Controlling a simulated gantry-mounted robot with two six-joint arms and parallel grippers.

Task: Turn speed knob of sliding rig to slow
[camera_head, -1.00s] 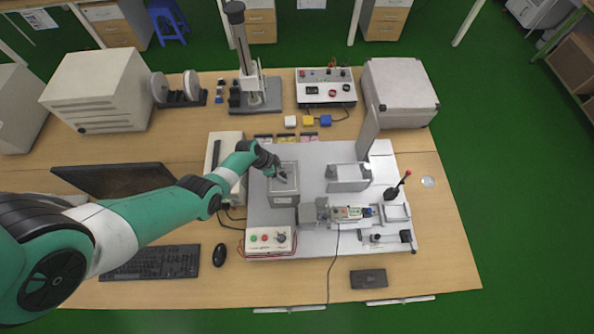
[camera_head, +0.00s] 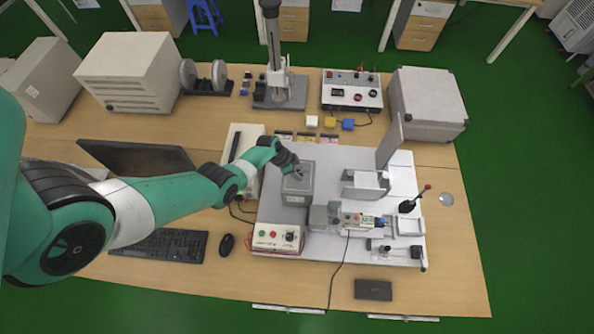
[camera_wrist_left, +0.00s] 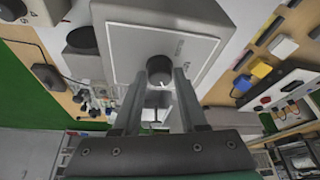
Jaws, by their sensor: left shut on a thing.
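The sliding rig has a white baseplate (camera_head: 335,162) on the wooden table. A grey box (camera_head: 295,199) stands at its left part. In the left wrist view the box's top face (camera_wrist_left: 125,40) carries a round black knob (camera_wrist_left: 158,65) with a light pointer mark. The labels beside the knob are too small to read. My left gripper (camera_head: 298,175) is at the top of the box. In the left wrist view its two fingers (camera_wrist_left: 163,82) are on either side of the knob, shut on it. In the head view the gripper hides the knob. My right gripper is not in view.
A control box (camera_head: 264,247) with buttons and a black dial sits at the front left of the rig. A red-tipped lever (camera_head: 410,203) stands at the right.

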